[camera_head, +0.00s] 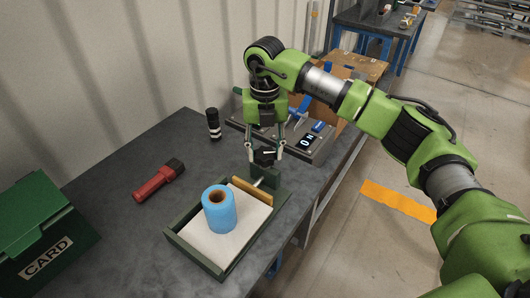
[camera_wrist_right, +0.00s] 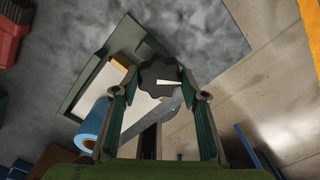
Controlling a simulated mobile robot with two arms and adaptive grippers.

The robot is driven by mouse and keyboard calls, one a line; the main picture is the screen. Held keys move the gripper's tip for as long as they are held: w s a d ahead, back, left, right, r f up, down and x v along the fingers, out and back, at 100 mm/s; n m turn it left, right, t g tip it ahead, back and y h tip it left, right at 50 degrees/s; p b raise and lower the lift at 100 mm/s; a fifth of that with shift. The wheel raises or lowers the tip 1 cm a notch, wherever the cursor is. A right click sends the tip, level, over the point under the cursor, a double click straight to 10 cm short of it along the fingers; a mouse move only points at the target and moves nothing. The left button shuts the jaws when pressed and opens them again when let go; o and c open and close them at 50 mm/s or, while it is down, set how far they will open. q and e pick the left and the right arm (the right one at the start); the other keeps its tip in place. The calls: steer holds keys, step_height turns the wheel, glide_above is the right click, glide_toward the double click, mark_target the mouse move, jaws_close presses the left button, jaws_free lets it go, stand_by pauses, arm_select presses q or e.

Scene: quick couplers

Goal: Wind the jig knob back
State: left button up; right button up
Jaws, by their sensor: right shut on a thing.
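The jig is a dark green tray-like frame (camera_head: 193,250) on the grey bench, with a pale pad and an upright end plate. Its black lobed knob (camera_head: 264,158) with a white pointer mark sits at the end plate's side. In the right wrist view the knob (camera_wrist_right: 160,72) lies between the two fingers. My right gripper (camera_head: 265,147) comes down from above and is shut on the knob. A wooden bar (camera_head: 252,191) lies across the jig near the knob. A blue roll (camera_head: 218,210) stands upright on the pad. My left gripper is not in view.
A red torch (camera_head: 158,181) lies on the bench to the left. A green box marked CARD (camera_head: 42,240) stands at the front left. A dark cylinder (camera_head: 213,125) and a grey panel with blue parts (camera_head: 318,142) stand behind. Bare bench lies around the torch.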

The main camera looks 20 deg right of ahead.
mark_target(265, 153)
steer(key=n+b, duration=0.1)
steer(key=n, duration=0.5)
steer(key=shift+b, duration=0.3)
steer(key=shift+n, duration=0.3)
steer(key=o, duration=1.1)
steer(key=shift+r, duration=0.15)
step_height(265, 153, up, 12)
